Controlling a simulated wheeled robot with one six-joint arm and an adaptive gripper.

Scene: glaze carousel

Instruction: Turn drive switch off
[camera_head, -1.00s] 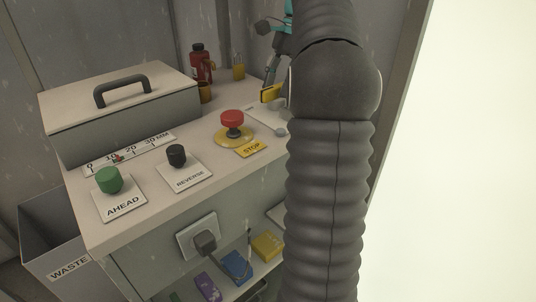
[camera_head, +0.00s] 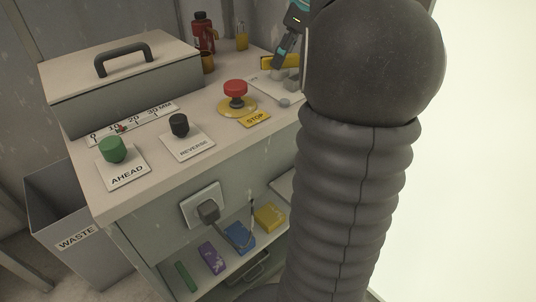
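No label reading "drive" is legible. My gripper (camera_head: 279,66), grey with teal parts, shows partly at the top, beside my arm and over the far side of that plate. Its fingers are small and partly hidden, so I cannot tell whether they are open or touch anything.
A red STOP button (camera_head: 235,89), a black REVERSE knob (camera_head: 179,125) and a green AHEAD knob (camera_head: 113,149) stand on the cabinet top. A lidded box (camera_head: 125,90) stands behind them. A plug (camera_head: 208,211) sits in the front panel. A waste bin (camera_head: 75,225) stands left.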

